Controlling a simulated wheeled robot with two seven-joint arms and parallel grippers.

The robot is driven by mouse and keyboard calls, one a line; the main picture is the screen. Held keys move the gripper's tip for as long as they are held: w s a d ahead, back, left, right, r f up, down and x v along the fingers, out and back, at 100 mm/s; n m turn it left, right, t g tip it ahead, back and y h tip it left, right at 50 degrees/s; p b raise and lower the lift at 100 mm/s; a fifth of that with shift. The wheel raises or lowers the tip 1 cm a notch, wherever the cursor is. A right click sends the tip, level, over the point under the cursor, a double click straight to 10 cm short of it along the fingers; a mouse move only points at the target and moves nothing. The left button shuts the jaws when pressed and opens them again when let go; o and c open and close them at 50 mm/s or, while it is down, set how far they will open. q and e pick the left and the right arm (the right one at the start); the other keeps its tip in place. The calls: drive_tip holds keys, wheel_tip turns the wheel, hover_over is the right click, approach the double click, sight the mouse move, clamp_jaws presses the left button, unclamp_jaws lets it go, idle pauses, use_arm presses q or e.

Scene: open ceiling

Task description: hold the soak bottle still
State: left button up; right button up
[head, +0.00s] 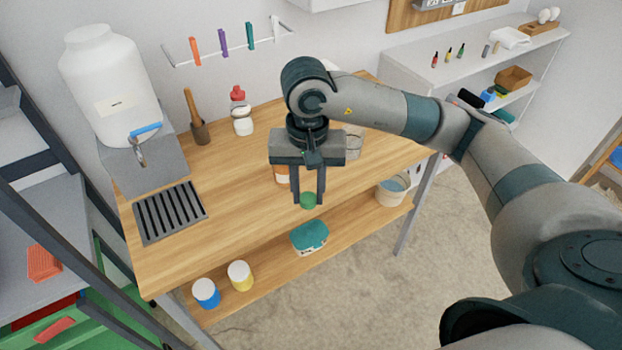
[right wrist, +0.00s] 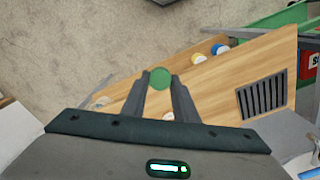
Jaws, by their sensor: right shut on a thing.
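My right gripper (head: 308,198) points down over the front part of the wooden bench. It is shut on a small round green thing (head: 308,201), which looks like a cap. In the right wrist view the green thing (right wrist: 160,77) is a round disc between the fingertips (right wrist: 162,84). No bottle body shows under it. An orange-and-white container (head: 281,174) stands on the bench, mostly hidden behind my gripper. A white bottle with a red top (head: 242,112) stands at the back of the bench. I cannot tell which is the soak bottle. My left gripper is not in view.
The wooden bench (head: 225,215) has clear room left of my gripper. A dark slotted grate (head: 170,212) and a white tank with a tap (head: 110,80) are at the left. The lower shelf holds a teal box (head: 309,236), two capped jars and a bucket (head: 391,191).

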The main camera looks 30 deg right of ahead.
drive_tip(key=n, duration=0.2)
drive_tip(key=s+n, duration=0.1)
drive_tip(key=n, duration=0.1)
drive_tip(key=s+a+n, duration=0.1)
drive_tip(key=n, duration=0.1)
drive_tip(key=shift+a+f, duration=0.1)
